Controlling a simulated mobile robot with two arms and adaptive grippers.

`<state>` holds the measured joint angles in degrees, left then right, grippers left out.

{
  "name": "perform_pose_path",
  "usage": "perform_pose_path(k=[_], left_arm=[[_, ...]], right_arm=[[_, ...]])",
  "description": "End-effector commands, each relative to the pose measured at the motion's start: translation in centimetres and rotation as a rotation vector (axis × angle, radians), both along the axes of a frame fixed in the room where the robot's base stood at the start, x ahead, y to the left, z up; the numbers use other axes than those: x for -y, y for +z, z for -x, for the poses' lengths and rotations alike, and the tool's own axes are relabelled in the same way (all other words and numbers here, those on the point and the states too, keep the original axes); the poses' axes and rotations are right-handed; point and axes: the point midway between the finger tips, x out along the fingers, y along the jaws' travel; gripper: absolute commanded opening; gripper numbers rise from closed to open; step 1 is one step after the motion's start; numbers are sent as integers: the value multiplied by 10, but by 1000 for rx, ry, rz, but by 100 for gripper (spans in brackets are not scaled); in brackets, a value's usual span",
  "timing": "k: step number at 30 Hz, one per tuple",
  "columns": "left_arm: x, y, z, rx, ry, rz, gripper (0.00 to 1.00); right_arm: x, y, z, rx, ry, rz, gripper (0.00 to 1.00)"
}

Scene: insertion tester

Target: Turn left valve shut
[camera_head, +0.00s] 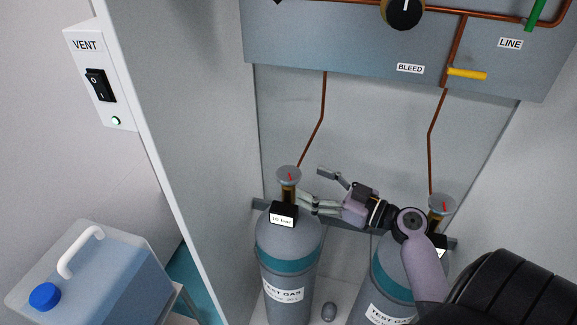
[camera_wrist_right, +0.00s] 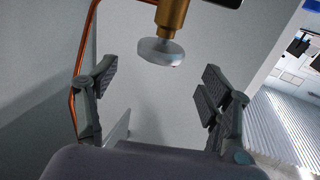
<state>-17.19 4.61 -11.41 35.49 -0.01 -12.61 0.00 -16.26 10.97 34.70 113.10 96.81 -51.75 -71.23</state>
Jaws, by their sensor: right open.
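The left valve (camera_head: 289,174) is a round grey handwheel with a red mark, on a brass stem atop the left gas cylinder (camera_head: 286,245). In the right wrist view the valve wheel (camera_wrist_right: 160,51) shows pale below a brass body, ahead of the fingertips and between them sideways. My right gripper (camera_head: 313,184) is open and empty, just right of the left valve. In the wrist view its fingers (camera_wrist_right: 157,76) are spread wide, with nothing between the pads. My left gripper is not in view.
A right cylinder (camera_head: 380,285) with its own valve wheel (camera_head: 441,203) stands behind my right arm. Copper pipes (camera_head: 323,100) run up to the grey panel (camera_head: 340,55). A vent switch (camera_head: 95,85) is on the cabinet's left wall. A jug (camera_head: 100,275) stands lower left.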

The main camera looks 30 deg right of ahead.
Motion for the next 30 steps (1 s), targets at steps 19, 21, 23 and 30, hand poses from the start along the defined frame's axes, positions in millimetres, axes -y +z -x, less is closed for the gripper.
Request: perform_pose_path(k=[19, 21, 23, 30], left_arm=[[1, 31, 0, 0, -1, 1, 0], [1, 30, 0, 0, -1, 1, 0], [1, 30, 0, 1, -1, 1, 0], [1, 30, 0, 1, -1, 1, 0]], right_arm=[[-30, -1, -69, -1, 0, -1, 73], [-30, -1, -69, -1, 0, -1, 73], [-30, -1, -68, -1, 1, -1, 73], [-30, 0, -68, -1, 1, -1, 59]])
